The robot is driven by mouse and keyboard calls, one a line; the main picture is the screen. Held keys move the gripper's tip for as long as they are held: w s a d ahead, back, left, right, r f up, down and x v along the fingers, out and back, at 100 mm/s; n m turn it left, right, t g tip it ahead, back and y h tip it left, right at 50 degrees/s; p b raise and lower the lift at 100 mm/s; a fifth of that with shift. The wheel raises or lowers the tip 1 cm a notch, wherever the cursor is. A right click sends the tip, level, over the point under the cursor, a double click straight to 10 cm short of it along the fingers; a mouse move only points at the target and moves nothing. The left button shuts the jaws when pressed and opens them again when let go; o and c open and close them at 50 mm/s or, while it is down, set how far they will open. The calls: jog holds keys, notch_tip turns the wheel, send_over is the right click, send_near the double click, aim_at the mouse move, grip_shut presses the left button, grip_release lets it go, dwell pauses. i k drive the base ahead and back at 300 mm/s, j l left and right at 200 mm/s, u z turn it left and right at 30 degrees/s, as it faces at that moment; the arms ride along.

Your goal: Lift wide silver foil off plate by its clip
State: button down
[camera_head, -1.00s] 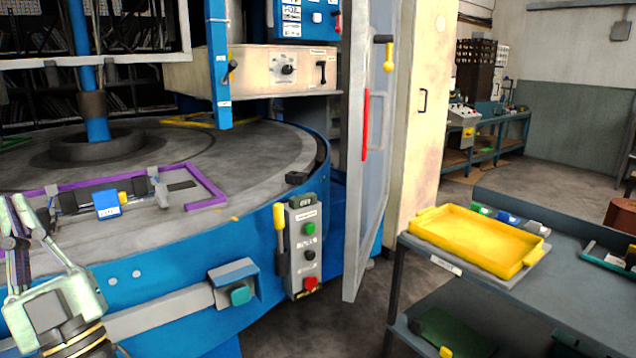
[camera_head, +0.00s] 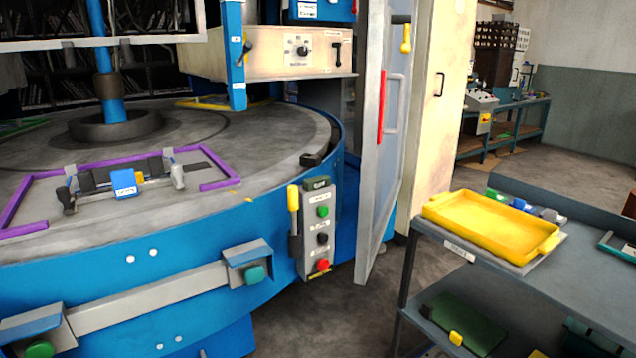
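A purple open frame (camera_head: 101,167) lies on the round grey plate (camera_head: 240,137) of the blue machine. Inside it is a dark bar-like assembly (camera_head: 90,180) with a blue block (camera_head: 124,183), a small yellow part (camera_head: 140,178) and grey upright end pieces (camera_head: 177,176). I cannot make out a wide silver foil, nor tell which part is its clip. A thin dark strip (camera_head: 197,166) lies flat beside the right end piece. My gripper is not in view now.
A grey door (camera_head: 374,190) with a red handle (camera_head: 381,105) stands open right of the machine. A button box (camera_head: 317,235) is on the machine's front. A yellow tray (camera_head: 493,222) sits on a grey cart at right. Bare floor lies between.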

aim_at(153, 166)
jog(key=i+u, duration=0.35)
jog(key=i+l+u, duration=0.3)
jog(key=i, duration=0.15)
jog(key=i+j, duration=0.1)
jog(key=i, duration=0.65)
